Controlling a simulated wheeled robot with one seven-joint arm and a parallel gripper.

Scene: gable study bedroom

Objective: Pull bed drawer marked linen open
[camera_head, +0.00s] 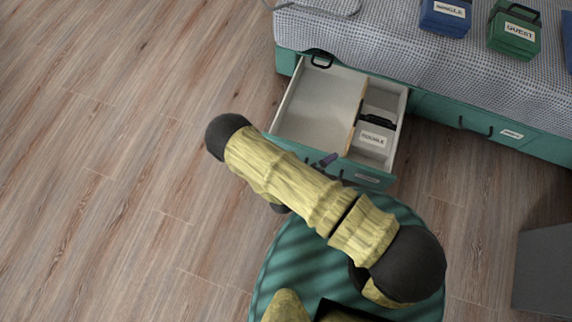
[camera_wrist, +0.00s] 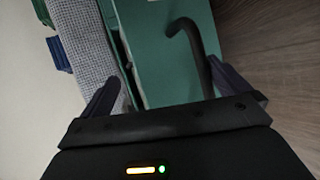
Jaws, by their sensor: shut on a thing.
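The teal bed drawer (camera_head: 388,180) stands pulled out from the bed, its pale interior showing. Its front carries a small label (camera_head: 367,178), too small to read. In the wrist view the drawer's teal front (camera_wrist: 160,60) fills the middle, with its black bent handle (camera_wrist: 190,36) rising from between my fingers. In the head view my arm covers much of the drawer front, and only a bit of my gripper (camera_head: 328,161) shows.
A divider splits the drawer; a grey box (camera_head: 373,138) with a black handle sits in the right part. Another closed drawer (camera_head: 480,128) is to the right. Blue (camera_head: 446,14) and green (camera_head: 514,30) boxes lie on the bedspread (camera_head: 400,50). The wooden floor at left is clear.

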